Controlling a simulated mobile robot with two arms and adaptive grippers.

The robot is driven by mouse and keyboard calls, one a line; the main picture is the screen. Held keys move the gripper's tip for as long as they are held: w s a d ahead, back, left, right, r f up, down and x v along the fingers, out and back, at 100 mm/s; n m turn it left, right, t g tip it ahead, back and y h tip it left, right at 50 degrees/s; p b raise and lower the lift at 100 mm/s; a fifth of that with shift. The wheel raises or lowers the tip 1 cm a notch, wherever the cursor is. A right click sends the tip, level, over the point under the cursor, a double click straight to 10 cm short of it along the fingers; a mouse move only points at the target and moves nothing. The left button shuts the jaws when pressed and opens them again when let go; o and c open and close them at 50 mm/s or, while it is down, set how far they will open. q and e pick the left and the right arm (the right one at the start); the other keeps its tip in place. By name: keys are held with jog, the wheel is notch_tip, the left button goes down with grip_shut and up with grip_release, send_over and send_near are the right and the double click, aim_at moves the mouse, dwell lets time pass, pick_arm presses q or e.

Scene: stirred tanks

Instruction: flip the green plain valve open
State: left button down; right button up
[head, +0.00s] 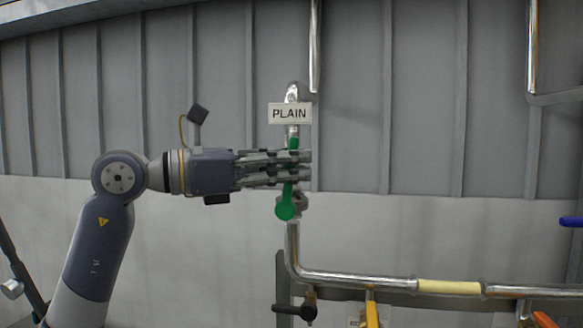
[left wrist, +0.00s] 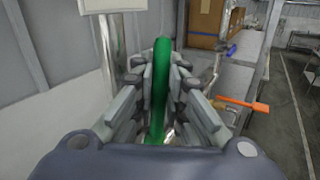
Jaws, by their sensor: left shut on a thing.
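The green valve handle (head: 286,209) is on the vertical steel pipe below the white PLAIN sign (head: 290,113). In the head view it stands upright, with its round end at the bottom and its tip showing above my fingers. My left gripper (head: 298,168) comes in from the left and is shut on the handle's middle. In the left wrist view the green handle (left wrist: 161,75) runs between the two sets of fingers. The fingers hide part of the handle and of the valve body. My right gripper is not in view.
A steel pipe (head: 360,281) with a yellow section (head: 449,287) runs right below the valve. A black handle (head: 295,311), a yellow handle (head: 371,310) and an orange handle (head: 543,320) sit low. A blue handle (head: 571,221) is at the right edge. A grey panelled wall (head: 400,100) stands behind.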

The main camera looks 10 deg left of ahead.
pick_arm(q)
jog(key=shift+a+f+n+t+h+b, duration=0.3)
jog(key=shift+a+h+b, duration=0.15)
jog(key=shift+b, duration=0.45)
jog(key=shift+a+r+b, duration=0.1)
jog(key=shift+r+b, duration=0.15)
jog(key=shift+b, duration=0.05)
jog(key=shift+r, duration=0.1)
jog(key=c, duration=1.6)
grip_release()
jog(key=shift+a, duration=0.1)
jog(key=v, duration=1.2)
jog(key=shift+f, duration=0.25)
jog(key=shift+r, duration=0.1)
